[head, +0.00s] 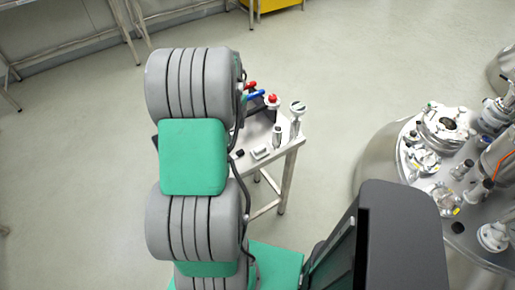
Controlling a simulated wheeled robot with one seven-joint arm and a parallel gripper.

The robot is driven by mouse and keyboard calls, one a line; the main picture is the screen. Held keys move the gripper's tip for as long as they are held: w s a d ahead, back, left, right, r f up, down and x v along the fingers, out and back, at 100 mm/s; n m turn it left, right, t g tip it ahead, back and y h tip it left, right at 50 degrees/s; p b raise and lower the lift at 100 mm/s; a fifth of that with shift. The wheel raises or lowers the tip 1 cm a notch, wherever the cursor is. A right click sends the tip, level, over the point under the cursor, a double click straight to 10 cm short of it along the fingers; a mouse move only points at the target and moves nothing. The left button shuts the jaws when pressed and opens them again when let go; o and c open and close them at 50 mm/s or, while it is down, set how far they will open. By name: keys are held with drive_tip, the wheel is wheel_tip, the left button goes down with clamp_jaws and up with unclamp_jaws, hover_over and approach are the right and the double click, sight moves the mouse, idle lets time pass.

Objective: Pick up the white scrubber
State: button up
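A small metal table (291,146) stands behind my arm and holds several small items. Near its right edge stands an upright item with a white round top (297,107). A small pale item (260,152) lies near the front edge. I cannot tell which of these, if either, is the white scrubber. My large grey and green arm covers the left part of the table. My gripper is not visible; the arm hides that area.
A red-topped item (272,100), a grey cylinder (277,136) and a small black item (239,153) are also on the table. A steel vessel (378,165) with many fittings stands at the right. Open floor (345,80) lies between and beyond them.

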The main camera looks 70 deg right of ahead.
sight(260, 147)
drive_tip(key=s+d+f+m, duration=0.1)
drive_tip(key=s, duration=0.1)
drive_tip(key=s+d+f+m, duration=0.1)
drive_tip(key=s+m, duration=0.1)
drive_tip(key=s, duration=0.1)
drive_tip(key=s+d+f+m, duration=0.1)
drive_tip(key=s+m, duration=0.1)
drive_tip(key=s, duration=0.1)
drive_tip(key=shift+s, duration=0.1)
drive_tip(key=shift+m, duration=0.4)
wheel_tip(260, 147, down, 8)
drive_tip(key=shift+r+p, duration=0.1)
drive_tip(key=shift+p, duration=0.95)
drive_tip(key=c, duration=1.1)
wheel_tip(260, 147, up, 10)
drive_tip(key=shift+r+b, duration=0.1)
drive_tip(key=shift+b, duration=0.75)
